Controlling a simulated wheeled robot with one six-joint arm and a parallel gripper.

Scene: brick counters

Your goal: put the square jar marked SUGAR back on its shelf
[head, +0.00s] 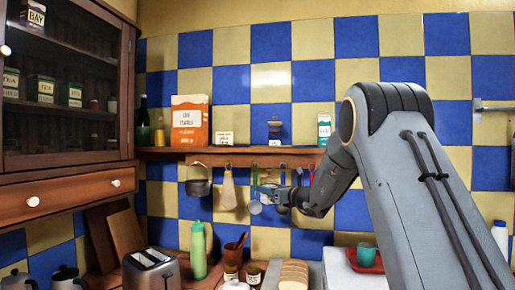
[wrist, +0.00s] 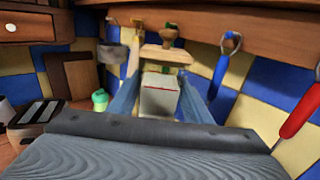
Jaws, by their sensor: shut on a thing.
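My gripper (head: 281,198) is in front of the tiled wall, a little below the long wooden shelf (head: 240,157). In the wrist view its two blue-grey fingers (wrist: 161,104) are closed on the sides of a pale, square-sided jar (wrist: 160,97) with a thin red line. A wooden piece with a round knob, apparently its lid, shows just above it. No SUGAR marking can be read. In the head view the held jar is too small and hidden to make out.
Utensils and a pot (head: 198,181) hang below. A bottle (head: 198,252) and toaster (head: 152,269) stand underneath.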

